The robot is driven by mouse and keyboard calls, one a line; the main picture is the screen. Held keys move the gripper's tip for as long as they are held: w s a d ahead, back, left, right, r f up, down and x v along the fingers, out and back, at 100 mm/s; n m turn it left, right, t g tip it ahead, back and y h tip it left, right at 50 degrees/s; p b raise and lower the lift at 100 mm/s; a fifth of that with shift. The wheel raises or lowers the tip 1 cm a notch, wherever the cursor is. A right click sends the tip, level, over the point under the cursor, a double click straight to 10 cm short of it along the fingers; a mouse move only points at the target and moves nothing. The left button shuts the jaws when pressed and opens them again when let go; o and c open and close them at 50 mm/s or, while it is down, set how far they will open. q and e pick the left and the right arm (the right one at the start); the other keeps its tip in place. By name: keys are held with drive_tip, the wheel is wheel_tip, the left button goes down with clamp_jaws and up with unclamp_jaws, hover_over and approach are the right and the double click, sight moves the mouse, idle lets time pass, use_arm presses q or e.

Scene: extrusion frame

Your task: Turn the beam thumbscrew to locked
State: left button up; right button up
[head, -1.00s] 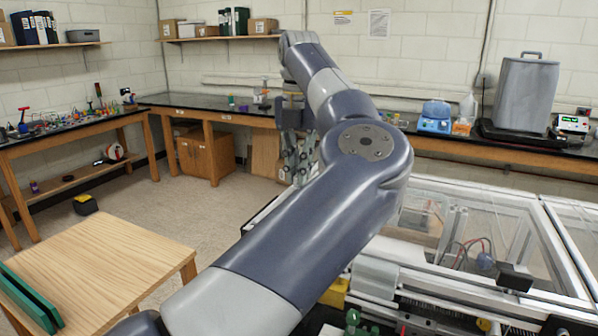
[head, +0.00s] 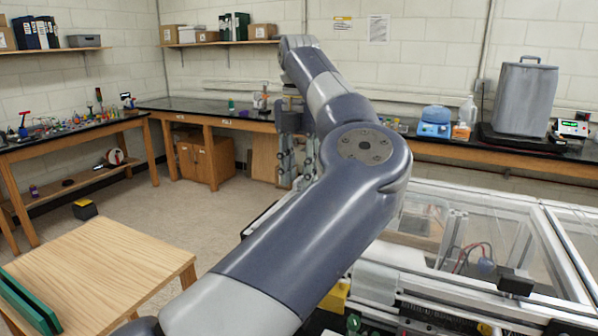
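My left arm crosses the middle of the head view, coming in from the lower left. My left gripper (head: 296,168) hangs down beyond the arm's elbow, with its fingers pointing down. It is partly hidden by the arm, and I cannot tell whether the fingers are apart or closed. The extrusion frame (head: 480,235), with clear panels and metal bars, stands at the right. I cannot make out the beam thumbscrew; part of the frame is behind my arm. My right gripper is not in view.
A wooden table (head: 110,260) with a green object (head: 25,302) stands at the lower left. A black bench (head: 215,110) runs along the back wall, holding a blue device (head: 435,120) and a grey case (head: 524,95). Open floor lies between table and back bench.

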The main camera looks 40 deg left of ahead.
sight(299, 178)
use_arm(q)
wheel_tip(299, 178, up, 12)
idle(1.0)
idle(0.6)
